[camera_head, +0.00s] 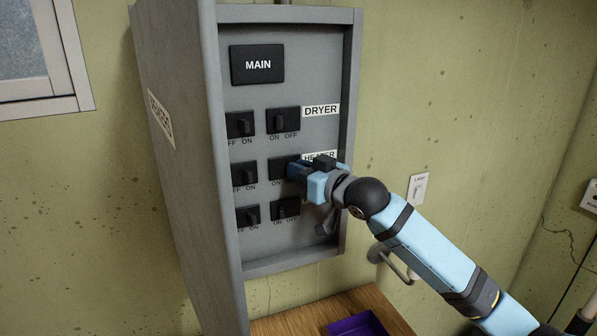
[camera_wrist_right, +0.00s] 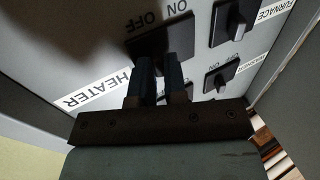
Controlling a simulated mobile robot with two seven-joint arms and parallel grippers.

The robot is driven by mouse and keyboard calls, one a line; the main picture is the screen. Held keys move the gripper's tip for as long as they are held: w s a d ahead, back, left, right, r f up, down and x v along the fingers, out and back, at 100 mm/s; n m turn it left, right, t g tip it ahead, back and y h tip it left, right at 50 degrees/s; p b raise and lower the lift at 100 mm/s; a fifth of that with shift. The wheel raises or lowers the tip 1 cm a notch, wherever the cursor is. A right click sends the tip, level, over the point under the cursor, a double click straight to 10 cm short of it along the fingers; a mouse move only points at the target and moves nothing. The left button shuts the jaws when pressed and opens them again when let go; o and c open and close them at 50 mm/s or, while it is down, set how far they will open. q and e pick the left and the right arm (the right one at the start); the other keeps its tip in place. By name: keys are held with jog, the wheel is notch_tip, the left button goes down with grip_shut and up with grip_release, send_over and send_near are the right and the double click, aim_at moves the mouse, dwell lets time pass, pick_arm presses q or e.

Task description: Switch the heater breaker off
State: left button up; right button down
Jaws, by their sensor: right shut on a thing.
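The grey breaker panel (camera_head: 282,14) hangs open on the wall. The heater breaker (camera_head: 279,166) is a black switch in the right column, beside the partly covered HEATER label. My right gripper (camera_head: 297,171) reaches in from the right and is shut on its toggle. In the right wrist view, the two dark fingers (camera_wrist_right: 160,75) stand against the heater breaker (camera_wrist_right: 148,46), with ON and OFF printed beside it and the HEATER label (camera_wrist_right: 95,88) to the left. The fingers hide the toggle, so I cannot tell its position. My left gripper is not in view.
The dryer breaker (camera_head: 283,120) is just above and another breaker (camera_head: 285,208) just below. The panel door (camera_head: 185,200) stands open at the left. A wooden surface with a purple tray (camera_head: 357,325) lies below. A wall switch (camera_head: 417,188) is to the right.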

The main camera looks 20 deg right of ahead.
jog(key=c, duration=1.3)
grip_release()
jog(key=shift+o, duration=0.7)
jog(key=shift+r, duration=0.1)
